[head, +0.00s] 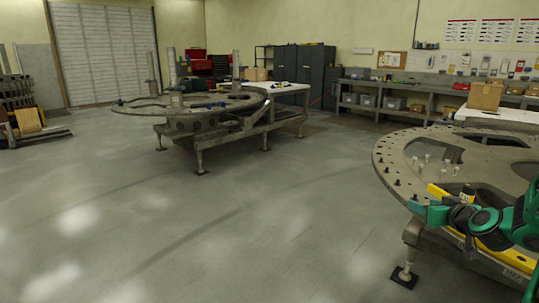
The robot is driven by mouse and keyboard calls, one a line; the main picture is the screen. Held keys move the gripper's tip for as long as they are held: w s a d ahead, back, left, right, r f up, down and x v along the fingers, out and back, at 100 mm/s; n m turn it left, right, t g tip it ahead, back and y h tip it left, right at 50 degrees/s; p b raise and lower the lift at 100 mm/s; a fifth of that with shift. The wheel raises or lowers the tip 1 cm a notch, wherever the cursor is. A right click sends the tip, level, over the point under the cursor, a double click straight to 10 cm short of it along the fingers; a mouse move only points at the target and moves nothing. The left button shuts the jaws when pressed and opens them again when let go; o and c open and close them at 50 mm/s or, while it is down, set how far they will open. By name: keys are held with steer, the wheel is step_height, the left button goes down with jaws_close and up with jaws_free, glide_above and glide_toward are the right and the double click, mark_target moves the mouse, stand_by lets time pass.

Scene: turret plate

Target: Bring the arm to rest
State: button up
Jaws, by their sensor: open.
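My green and black arm reaches in from the right edge, over the near turret plate (393,152). The plate is a large grey ring-shaped plate with wide cut-outs on a stand. My gripper (416,208) is the small teal end of the arm, at the plate's front left rim. It is open, and I see nothing held in it. Its fingertips are small, and I cannot tell whether they touch the plate. A yellow bar (518,261) shows behind and below the arm, partly hidden by it.
Several pale pegs (427,158) and dark studs stand on the near plate. A second round plate on a stand (140,107) is at the back left. The floor between is clear.

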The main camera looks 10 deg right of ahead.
steer(key=s+a+f+g+y, duration=0.25)
steer(key=s+a+g, duration=0.35)
steer(key=s+a, duration=0.3)
steer(key=s+a+m+g, duration=0.2)
steer(key=s+g, duration=0.1)
steer(key=s, duration=0.9)
steer(key=s+a+r+m+g, duration=0.1)
steer(key=s+a+m+g, duration=0.1)
steer(key=s, duration=1)
steer(key=m+g, duration=0.1)
steer(key=g, duration=0.1)
steer(key=shift+s+g, duration=0.3)
steer(key=shift+s, duration=0.1)
steer(key=shift+r, duration=0.1)
